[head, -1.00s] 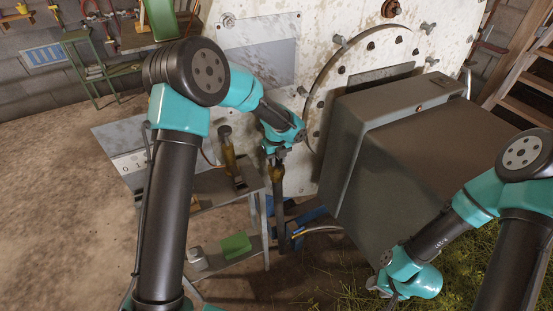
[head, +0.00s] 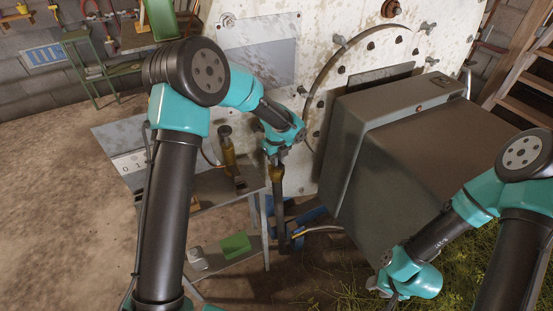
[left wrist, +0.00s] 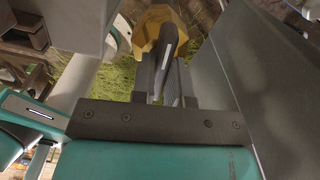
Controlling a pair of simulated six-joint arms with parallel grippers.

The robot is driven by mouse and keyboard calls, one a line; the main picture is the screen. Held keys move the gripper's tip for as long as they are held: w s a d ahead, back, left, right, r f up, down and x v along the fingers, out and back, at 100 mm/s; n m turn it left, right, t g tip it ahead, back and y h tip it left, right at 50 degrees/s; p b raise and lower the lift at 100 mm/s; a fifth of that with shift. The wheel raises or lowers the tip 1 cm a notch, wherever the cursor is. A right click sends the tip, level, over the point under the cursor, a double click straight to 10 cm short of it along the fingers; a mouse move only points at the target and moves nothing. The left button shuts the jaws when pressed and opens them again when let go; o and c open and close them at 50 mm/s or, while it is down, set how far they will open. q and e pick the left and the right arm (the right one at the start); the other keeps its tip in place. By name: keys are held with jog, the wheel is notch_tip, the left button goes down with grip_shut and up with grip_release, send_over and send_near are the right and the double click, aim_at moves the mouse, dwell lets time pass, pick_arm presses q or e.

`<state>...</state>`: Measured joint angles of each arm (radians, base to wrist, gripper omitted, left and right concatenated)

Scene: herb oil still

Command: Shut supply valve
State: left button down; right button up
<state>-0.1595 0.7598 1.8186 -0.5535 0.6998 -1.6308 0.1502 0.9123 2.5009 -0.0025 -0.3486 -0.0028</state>
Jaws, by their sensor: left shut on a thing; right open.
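The supply valve is a brass body (head: 277,173) on top of an upright dark pipe (head: 281,215), in the middle of the head view. My left gripper (head: 277,158) is at the valve, coming from above. In the left wrist view the brass body (left wrist: 158,22) is at the top, with a dark grey lever (left wrist: 171,45) running from it down between the fingers. My left gripper (left wrist: 170,80) is shut on this lever. My right gripper (head: 388,288) is open and empty at the lower right, low beside the grey cabinet. Its fingertips are partly hidden.
A large grey cabinet (head: 400,170) stands close to the right of the valve. A pale spotted panel (head: 300,110) rises behind it. To the left is a metal shelf stand (head: 225,188) with a brass fitting (head: 228,150) and a green block (head: 235,245). Bare ground lies at far left.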

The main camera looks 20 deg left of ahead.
pick_arm(q)
jog(key=n, duration=1.2)
jog(key=shift+n, duration=2.3)
jog(key=c, duration=1.1)
grip_release()
